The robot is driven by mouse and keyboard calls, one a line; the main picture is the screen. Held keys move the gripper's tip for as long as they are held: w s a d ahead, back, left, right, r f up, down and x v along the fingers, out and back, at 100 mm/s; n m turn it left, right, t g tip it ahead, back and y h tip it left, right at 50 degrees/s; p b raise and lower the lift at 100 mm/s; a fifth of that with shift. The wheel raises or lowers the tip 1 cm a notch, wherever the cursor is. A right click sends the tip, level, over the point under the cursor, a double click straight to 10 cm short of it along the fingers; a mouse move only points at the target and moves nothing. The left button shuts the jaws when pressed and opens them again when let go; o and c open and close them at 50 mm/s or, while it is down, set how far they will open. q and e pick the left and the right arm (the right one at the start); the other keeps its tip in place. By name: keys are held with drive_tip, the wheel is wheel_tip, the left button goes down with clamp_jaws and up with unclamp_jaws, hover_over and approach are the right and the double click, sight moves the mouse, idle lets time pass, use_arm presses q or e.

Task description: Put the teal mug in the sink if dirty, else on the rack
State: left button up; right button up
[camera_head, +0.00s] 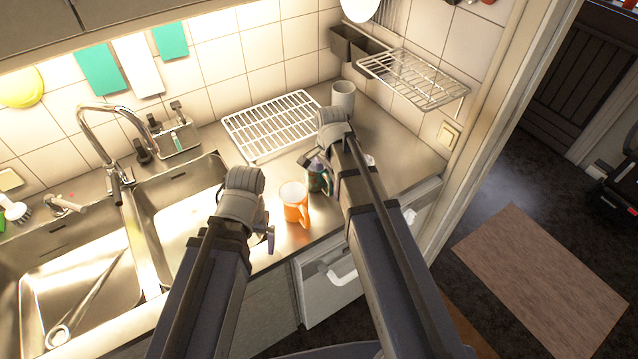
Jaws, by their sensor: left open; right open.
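The teal mug (318,182) stands on the counter, mostly hidden behind my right arm. Whether it is dirty or clean I cannot tell. My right gripper (310,165) is open at the mug; whether it touches the mug is unclear. My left gripper (268,238) is open and empty, low over the front of the counter, left of an orange mug (294,203). The metal sink (134,240) has two basins on the left. A white wire rack (240,123) lies on the counter at the back, with nothing on it.
A grey-white cup (343,95) stands right of the rack. A wall shelf (440,93) hangs at the right. The tap (107,150) rises behind the sink, and a long utensil (85,293) lies in the left basin. The counter right of my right arm is mostly clear.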

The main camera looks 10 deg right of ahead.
drive_tip(key=shift+f+b, duration=0.3)
drive_tip(key=shift+f, duration=0.45)
drive_tip(key=shift+r, duration=0.1)
clamp_jaws()
